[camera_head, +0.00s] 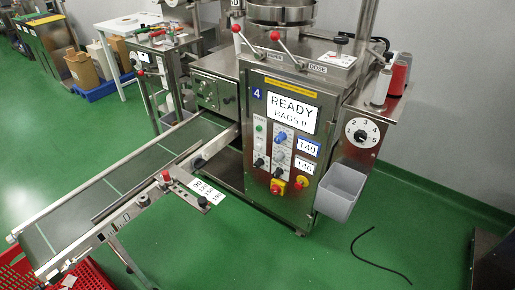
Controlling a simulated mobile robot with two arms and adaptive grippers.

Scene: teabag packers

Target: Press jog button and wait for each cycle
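The teabag machine (245,185) stands in the middle, its control panel facing me. Its display (292,113) reads READY and BAGS 0. The labels beside the buttons are too small to read, so I cannot tell which is the jog button. Neither of my grippers is in view.
A conveyor (135,175) runs from the machine to the lower left, above a red crate (90,277). A grey bin (340,191) hangs at the machine's right side, below a dial (361,133). A black cable (378,262) lies on open green floor.

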